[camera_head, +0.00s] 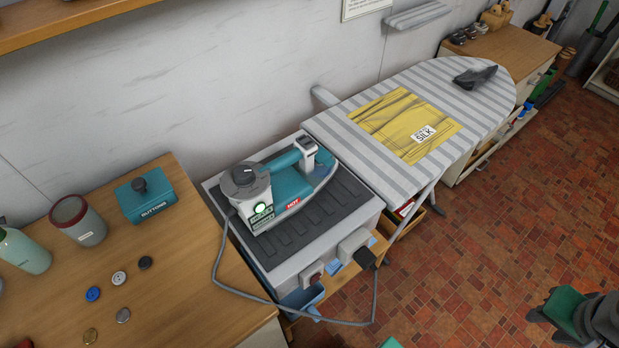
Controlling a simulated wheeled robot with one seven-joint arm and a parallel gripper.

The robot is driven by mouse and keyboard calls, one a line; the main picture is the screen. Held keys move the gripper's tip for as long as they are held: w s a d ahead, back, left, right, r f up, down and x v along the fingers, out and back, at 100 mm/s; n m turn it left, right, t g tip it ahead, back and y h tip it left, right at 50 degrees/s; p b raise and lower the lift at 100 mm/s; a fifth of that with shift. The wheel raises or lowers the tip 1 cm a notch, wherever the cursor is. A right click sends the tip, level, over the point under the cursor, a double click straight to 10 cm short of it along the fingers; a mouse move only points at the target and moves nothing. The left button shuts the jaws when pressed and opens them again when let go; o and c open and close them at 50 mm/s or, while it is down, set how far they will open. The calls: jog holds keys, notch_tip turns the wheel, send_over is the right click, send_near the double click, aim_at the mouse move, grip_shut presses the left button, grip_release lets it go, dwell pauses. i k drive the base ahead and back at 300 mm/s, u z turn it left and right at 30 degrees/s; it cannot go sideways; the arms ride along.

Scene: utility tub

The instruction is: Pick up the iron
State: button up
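The iron (286,184) is teal and grey, with a dark round knob on its near left end and a red label reading HOT on its side. It rests on the dark ribbed top of a grey stand (340,222). A grey cord runs from it, loops down in front of the stand and goes up to a dark plug (366,257) on the stand's front. A dark grey and green shape at the lower right edge appears to be my gripper (565,312), far from the iron. It is cut off by the frame, and its fingers cannot be made out clearly.
A striped ironing board (365,150) with yellow cloth labelled SILK (405,122) stands right of the stand. A dark pointed object (475,76) lies on it. The wooden table (190,290) at left holds buttons, a teal box (145,196) and cups. Tiled floor (490,235) is open at right.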

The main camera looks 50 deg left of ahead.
aim_at(284, 186)
jog(key=u, duration=0.05)
jog(key=i, duration=1.05)
jog(key=u, duration=4.65)
